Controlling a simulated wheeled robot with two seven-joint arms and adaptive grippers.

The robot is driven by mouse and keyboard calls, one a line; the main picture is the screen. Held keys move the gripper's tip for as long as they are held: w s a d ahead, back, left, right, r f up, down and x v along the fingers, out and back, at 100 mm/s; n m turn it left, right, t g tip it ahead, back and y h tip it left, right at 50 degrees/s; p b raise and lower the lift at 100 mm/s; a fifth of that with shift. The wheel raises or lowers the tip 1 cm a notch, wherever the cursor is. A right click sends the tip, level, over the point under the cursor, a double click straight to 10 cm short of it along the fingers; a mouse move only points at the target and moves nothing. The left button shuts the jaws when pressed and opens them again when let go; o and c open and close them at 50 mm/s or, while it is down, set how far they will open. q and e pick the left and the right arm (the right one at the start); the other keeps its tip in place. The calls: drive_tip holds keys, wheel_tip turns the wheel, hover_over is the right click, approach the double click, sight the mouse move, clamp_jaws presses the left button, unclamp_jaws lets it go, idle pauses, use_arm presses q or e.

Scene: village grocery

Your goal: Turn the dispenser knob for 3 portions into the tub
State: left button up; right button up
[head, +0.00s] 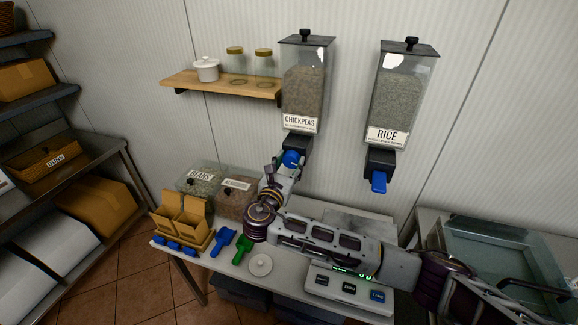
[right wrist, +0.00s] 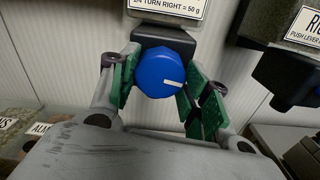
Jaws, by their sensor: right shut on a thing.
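The chickpeas dispenser (head: 305,92) hangs on the wall, a clear hopper with a dark lid. Its round blue knob (head: 291,158) also shows in the right wrist view (right wrist: 155,72), with a white mark pointing right. My right gripper (right wrist: 158,84) is shut on this knob, one green-padded finger on each side. In the head view the gripper (head: 286,165) partly covers the knob. The label above reads 1/4 turn right = 50 g. I cannot make out the tub; my right arm covers much of the counter below. My left gripper is not in view.
The rice dispenser (head: 398,95) with a blue lever (head: 379,182) hangs to the right. A scale (head: 347,287) with a green display stands at the counter's front. Blue (head: 224,241) and green (head: 243,248) scoops, a white disc (head: 261,265) and bins (head: 200,180) lie left.

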drive_tip(key=m+b, duration=0.1)
drive_tip(key=m, duration=0.2)
drive_tip(key=shift+f+b, duration=0.15)
drive_tip(key=shift+b, duration=0.25)
drive_tip(key=m+b, duration=0.2)
drive_tip(key=m, duration=0.2)
drive_tip(key=m+b, duration=0.2)
drive_tip(key=m, duration=0.1)
drive_tip(key=shift+m+b, duration=0.3)
drive_tip(key=shift+b, duration=0.1)
drive_tip(key=m+b, duration=0.3)
drive_tip(key=shift+m, duration=0.4)
drive_tip(key=shift+m+b, duration=0.35)
drive_tip(key=shift+m, duration=0.65)
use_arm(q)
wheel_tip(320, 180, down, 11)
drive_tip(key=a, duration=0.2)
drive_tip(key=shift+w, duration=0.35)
use_arm(e)
drive_tip(key=o, duration=1)
